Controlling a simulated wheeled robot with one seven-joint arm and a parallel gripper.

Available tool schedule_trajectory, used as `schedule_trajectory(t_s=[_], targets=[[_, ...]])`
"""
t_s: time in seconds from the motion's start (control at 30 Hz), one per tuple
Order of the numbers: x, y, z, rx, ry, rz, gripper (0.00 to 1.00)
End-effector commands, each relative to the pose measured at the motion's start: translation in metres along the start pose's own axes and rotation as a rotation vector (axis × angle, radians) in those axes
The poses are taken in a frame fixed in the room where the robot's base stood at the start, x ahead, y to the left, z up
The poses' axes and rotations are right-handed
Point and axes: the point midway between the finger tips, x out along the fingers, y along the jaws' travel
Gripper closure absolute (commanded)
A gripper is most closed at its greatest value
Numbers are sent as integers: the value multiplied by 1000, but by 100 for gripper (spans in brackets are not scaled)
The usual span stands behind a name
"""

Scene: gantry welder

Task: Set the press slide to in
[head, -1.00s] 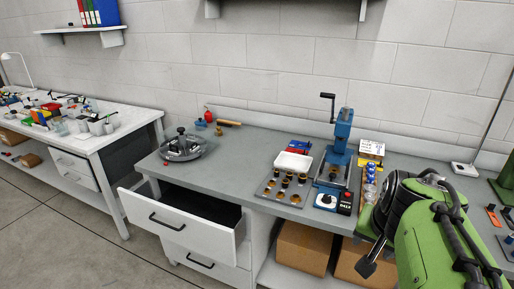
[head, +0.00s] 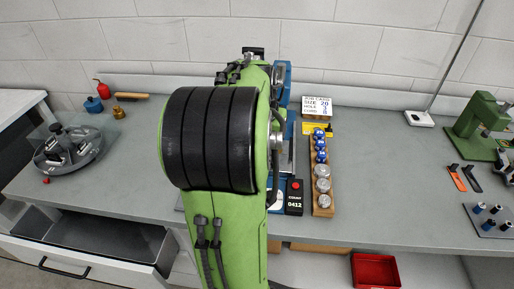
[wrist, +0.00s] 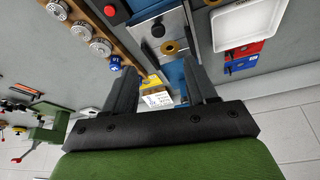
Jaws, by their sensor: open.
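The blue press (head: 284,75) stands on the workbench, mostly hidden behind my green and black arm in the head view. In the wrist view a silver slide plate (wrist: 147,14) with a black knob (wrist: 158,30) shows at the top, and a brass ring (wrist: 168,47) lies close to the knob. My gripper (wrist: 160,68) is open and empty in the wrist view, its fingers pointing toward the press with the knob and ring beyond the gap. It is hidden in the head view. I cannot tell how far in the slide sits.
A wooden rack (head: 323,180) of blue and silver pieces stands right of the press, beside a black counter box (head: 295,197) with a red button. A job card (head: 317,104) stands behind. The wrist view shows a white tray (wrist: 245,24). An open drawer (head: 80,262) juts out lower left.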

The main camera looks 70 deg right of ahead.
Motion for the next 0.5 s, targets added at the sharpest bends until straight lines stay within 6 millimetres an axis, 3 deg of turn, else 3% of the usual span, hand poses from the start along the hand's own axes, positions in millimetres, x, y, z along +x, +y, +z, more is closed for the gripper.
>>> schedule_trajectory(t_s=[0.5], targets=[[122, 0, 3, 0, -5, 2, 43]])
